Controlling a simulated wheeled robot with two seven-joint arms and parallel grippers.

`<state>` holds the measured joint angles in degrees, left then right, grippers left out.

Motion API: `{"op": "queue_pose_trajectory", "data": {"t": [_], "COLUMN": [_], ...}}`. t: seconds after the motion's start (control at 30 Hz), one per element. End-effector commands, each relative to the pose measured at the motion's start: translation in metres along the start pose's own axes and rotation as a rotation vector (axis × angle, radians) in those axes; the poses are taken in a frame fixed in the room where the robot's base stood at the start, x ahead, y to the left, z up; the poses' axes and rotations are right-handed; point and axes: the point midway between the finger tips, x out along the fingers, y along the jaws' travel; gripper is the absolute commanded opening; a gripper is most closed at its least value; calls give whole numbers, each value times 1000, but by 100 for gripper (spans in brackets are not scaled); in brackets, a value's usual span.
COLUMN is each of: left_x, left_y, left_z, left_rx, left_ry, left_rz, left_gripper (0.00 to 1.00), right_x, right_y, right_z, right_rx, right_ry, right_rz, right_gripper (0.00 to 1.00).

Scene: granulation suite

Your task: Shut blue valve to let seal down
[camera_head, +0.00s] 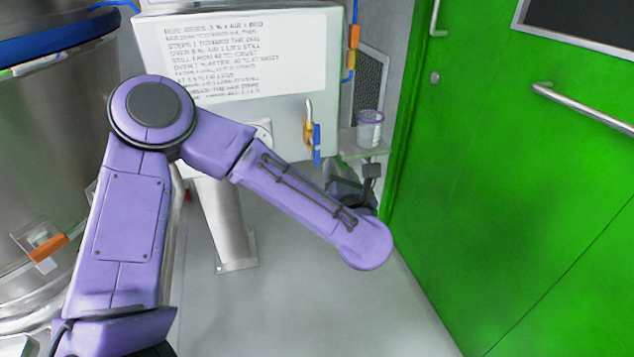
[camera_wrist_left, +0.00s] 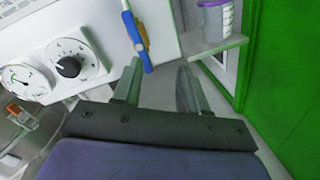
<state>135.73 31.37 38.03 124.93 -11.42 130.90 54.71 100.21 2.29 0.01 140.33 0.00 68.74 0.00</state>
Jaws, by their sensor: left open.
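The blue valve handle (camera_head: 317,143) hangs upright beside a yellow fitting on the right part of the panel front. In the left wrist view the blue handle (camera_wrist_left: 133,36) is at the top centre, just above my left gripper's left finger. My left gripper (camera_wrist_left: 158,85) is open with nothing between its fingers. The handle's lower end is close to the left fingertip; I cannot tell whether they touch. In the head view my left gripper (camera_head: 356,183) is mostly hidden behind my forearm. My right gripper is out of view.
A white panel (camera_head: 290,118) with printed steps stands on a metal post (camera_head: 228,225). A dial knob (camera_wrist_left: 69,67) and a gauge (camera_wrist_left: 22,82) are left of the handle. A small shelf (camera_wrist_left: 213,43) holds a purple-rimmed cup (camera_head: 369,130). A green door (camera_head: 500,150) closes off the right.

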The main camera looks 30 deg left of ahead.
Motion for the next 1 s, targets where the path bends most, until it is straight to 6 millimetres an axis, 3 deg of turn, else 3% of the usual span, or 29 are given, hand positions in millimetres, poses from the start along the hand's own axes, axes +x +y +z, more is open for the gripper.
{"op": "queue_pose_trajectory", "data": {"t": [0.03, 0.1, 0.23, 0.7, 1.0], "left_x": [4, 6, 9, 98, 110], "left_y": [3, 17, 30, 43, 45], "left_z": [-6, 6, 17, 14, 15], "left_rx": [-164, -336, -478, -478, -475], "left_ry": [4, 10, 18, 19, 16], "left_rz": [54, 107, 148, 149, 145], "left_gripper": [43, 43, 43, 43, 43], "right_x": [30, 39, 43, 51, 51], "right_y": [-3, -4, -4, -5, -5], "right_z": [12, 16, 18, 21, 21], "right_rx": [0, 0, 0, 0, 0], "right_ry": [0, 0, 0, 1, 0], "right_rz": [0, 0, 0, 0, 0], "right_gripper": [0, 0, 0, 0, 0]}}
